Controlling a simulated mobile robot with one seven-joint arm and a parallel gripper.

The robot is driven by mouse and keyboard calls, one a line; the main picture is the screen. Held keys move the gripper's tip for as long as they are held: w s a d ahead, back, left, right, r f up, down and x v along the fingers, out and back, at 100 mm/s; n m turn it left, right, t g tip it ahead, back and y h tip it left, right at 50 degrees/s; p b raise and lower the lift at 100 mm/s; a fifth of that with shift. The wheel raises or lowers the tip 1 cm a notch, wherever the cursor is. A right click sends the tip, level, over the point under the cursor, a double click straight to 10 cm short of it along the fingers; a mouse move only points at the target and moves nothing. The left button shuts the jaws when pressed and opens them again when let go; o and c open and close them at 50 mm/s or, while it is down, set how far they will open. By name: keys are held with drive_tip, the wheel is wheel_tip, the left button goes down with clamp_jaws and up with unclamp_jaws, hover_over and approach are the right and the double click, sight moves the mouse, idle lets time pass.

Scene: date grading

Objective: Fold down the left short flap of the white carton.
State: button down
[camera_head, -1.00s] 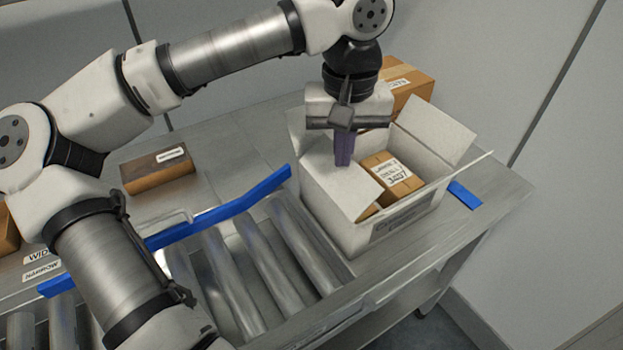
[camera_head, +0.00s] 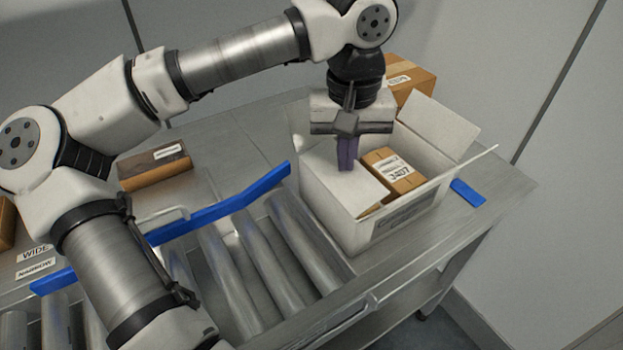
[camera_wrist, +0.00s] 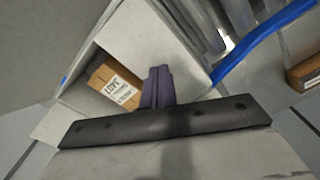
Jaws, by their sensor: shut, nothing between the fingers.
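The white carton (camera_head: 345,236) stands open-topped at the right end of the metal table. Its left short flap (camera_head: 333,190) is folded inward, lying nearly flat over the left part of the opening; it also shows in the wrist view (camera_wrist: 150,40). My gripper (camera_head: 346,168) is shut and empty, purple fingers pointing down with the tips at the flap's upper face, apparently touching it. The fingers also show in the wrist view (camera_wrist: 157,85). The right short flap (camera_head: 437,125) stands up and leans outward. A brown labelled box (camera_head: 402,180) sits inside the carton, partly covered by the left flap.
A roller conveyor (camera_head: 250,255) with a blue rail (camera_head: 235,207) lies left of the carton. A brown box (camera_head: 153,170) is on the table behind the rail. Another brown box (camera_head: 415,78) stands behind the carton. A blue strip (camera_head: 468,193) lies right of it.

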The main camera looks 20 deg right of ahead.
drive_tip(key=shift+f+b, duration=0.45)
drive_tip(key=shift+f, duration=0.35)
wheel_tip(320, 180, up, 11)
drive_tip(key=p, duration=0.8)
drive_tip(key=shift+r, duration=0.15)
